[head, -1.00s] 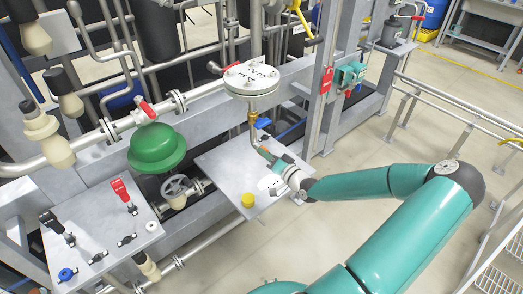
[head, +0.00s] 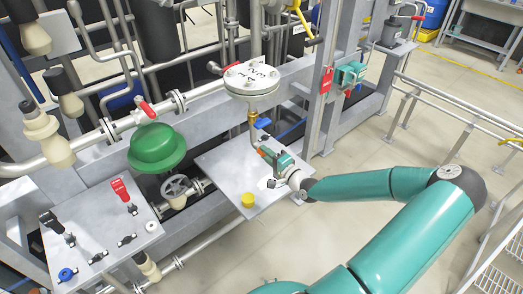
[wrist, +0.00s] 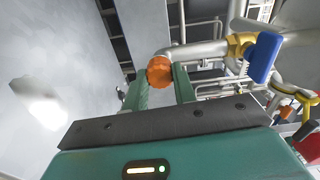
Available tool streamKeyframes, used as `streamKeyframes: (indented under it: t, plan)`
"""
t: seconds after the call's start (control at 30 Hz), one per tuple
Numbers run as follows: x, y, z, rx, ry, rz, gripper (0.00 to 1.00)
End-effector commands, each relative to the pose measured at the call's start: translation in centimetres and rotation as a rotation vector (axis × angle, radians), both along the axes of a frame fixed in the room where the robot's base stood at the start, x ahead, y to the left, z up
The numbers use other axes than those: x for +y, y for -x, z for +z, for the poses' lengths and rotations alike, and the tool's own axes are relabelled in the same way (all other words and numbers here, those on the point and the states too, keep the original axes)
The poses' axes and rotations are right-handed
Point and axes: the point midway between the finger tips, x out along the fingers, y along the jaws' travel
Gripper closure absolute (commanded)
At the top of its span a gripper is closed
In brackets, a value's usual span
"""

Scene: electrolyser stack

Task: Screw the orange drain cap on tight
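The orange drain cap (wrist: 160,72) sits at the end of a grey pipe (wrist: 195,50) in the wrist view. My gripper (wrist: 161,80) has one green finger on each side of the cap, and both fingers appear to touch its sides. The cap is in line with the pipe end; its thread is hidden. In the head view my gripper (head: 268,154) is at the lower end of the bent drain pipe (head: 254,130), under the round white flanged lid (head: 250,77). The cap is mostly hidden there by the fingers.
A blue valve handle (wrist: 264,56) is close to the right of my gripper, on a brass valve (wrist: 238,44). A post (head: 322,110) with a red tag stands behind right.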

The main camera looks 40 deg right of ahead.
Motion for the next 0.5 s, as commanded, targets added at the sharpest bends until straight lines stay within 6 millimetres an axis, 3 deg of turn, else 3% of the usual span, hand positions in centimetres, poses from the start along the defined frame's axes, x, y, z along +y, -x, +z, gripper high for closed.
streamKeyframes:
  t: [0.03,0.13,0.5]
  plan:
    - [-0.09,0.24,-0.16,0.003,0.001,-0.003,0.65]
    - [-0.08,0.2,-0.14,0.003,0.003,-0.002,0.48]
    - [-0.1,0.62,-0.07,0.002,0.006,-0.002,0.48]
